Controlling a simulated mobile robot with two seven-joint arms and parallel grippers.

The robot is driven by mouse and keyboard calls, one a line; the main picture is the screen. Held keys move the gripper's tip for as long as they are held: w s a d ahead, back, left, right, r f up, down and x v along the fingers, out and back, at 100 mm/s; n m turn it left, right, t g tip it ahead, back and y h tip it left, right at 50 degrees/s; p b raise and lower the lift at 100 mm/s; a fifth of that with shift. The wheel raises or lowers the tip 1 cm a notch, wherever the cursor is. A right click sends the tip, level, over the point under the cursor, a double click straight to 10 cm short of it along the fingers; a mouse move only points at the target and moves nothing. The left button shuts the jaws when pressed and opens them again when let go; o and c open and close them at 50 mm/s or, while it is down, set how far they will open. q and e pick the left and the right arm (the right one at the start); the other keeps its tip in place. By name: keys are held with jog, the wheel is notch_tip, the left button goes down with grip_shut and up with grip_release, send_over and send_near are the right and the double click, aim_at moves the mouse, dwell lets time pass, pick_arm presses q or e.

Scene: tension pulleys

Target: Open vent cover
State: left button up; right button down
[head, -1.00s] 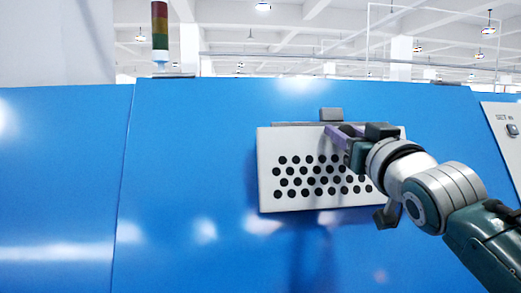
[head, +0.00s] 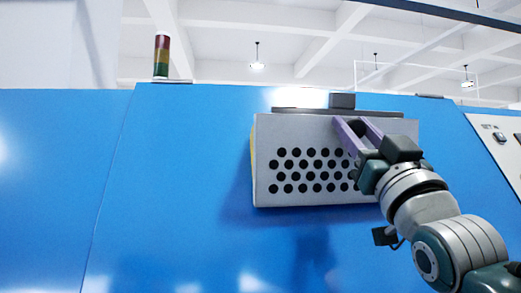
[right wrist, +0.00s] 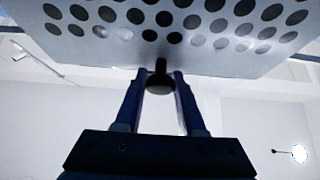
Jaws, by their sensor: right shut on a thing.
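The vent cover (head: 300,140) is a light grey panel with rows of round black holes, on the front of a blue machine. In the head view a thin yellow strip shows along its left edge, and a shadow falls on the blue wall beside it. My right gripper (head: 354,124) is at the upper right of the cover, its purple fingers shut on a dark knob (head: 358,128). In the right wrist view the knob (right wrist: 160,78) sits between the fingertips, with the perforated cover (right wrist: 110,45) above it. My left gripper is not in view.
The blue machine (head: 180,200) fills most of the head view. A dark grey block (head: 342,101) sits above the cover. A signal light (head: 161,55) stands at the upper left, and a control panel (head: 497,135) is at the far right. The wall left of the cover is clear.

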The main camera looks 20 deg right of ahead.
jog(key=shift+s+a+f+t+b, duration=0.15)
jog(key=shift+s+f+t+b, duration=0.35)
jog(key=shift+b, duration=0.6)
jog(key=shift+r, duration=0.15)
jog(key=c, duration=0.5)
grip_release()
jog(key=b+v, duration=0.3)
jog(key=v, duration=0.7)
jog(key=shift+w, duration=0.15)
